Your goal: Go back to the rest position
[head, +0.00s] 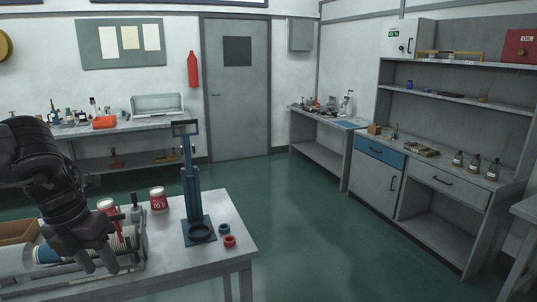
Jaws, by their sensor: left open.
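My left gripper (98,262) comes in from the left, dark and pointing down, over the front left of the near table (190,272). Its fingers are apart, above a metal rack (140,245) that holds a row of cups or rings. Whether the fingers touch anything there I cannot tell. A blue press-like stand (192,195) with a dark ring at its foot stands on the table to the right of the gripper. My right gripper is not in view.
A blue ring (224,229) and a red ring (230,241) lie right of the stand. A brown box (18,231) is at the left. The green floor (310,225) is open between table and shelves.

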